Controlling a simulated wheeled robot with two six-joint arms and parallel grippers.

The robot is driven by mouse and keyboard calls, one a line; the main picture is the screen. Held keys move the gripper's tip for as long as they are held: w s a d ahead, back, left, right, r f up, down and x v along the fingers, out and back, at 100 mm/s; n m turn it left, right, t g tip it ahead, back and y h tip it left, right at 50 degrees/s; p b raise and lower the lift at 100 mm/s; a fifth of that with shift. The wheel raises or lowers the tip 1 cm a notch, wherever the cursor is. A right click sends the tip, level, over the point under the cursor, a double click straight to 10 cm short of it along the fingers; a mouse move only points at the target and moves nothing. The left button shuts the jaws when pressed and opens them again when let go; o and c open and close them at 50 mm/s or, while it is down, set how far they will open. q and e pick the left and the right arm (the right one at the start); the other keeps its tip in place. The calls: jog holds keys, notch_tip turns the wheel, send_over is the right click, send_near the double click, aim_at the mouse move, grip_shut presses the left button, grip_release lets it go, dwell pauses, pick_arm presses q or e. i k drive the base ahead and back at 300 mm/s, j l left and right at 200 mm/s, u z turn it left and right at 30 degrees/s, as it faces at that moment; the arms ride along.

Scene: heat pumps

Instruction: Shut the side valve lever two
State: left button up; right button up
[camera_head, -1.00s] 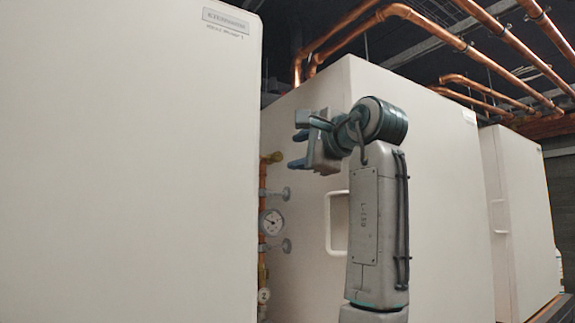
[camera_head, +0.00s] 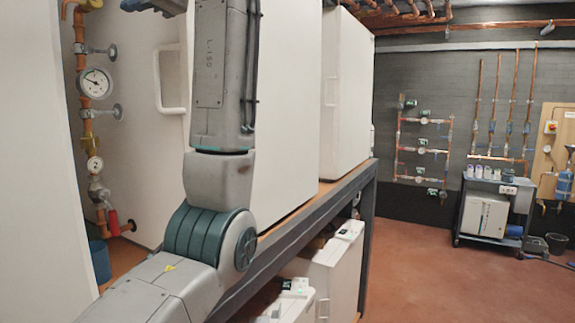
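A copper pipe (camera_head: 80,130) runs down the left side of the camera_head view, between two white cabinets. It carries a pressure gauge (camera_head: 95,83) and, lower down, a round tag marked 2 (camera_head: 95,165). Below the tag is a small valve with a red lever (camera_head: 113,222), standing close to upright beside the pipe's lower end. My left arm rises in front of the cabinets, just right of the pipe. Only part of my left gripper (camera_head: 153,4) shows at the top edge, well above the red lever; its fingers are cut off. My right gripper is out of view.
A white cabinet door with a loop handle (camera_head: 170,80) stands behind my arm. A dark metal shelf frame (camera_head: 320,212) runs diagonally below the cabinets, with white units under it. A wheeled cart (camera_head: 490,210) stands far right. The reddish floor (camera_head: 425,270) is open.

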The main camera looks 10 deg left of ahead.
aim_at(103, 195)
jog(key=k+l, duration=0.1)
jog(key=l, duration=0.25)
jog(key=k+l, duration=0.1)
jog(key=l, duration=0.25)
jog(key=k+l, duration=0.1)
jog(key=l, duration=0.25)
jog(key=k+l, duration=0.1)
jog(key=l, duration=0.2)
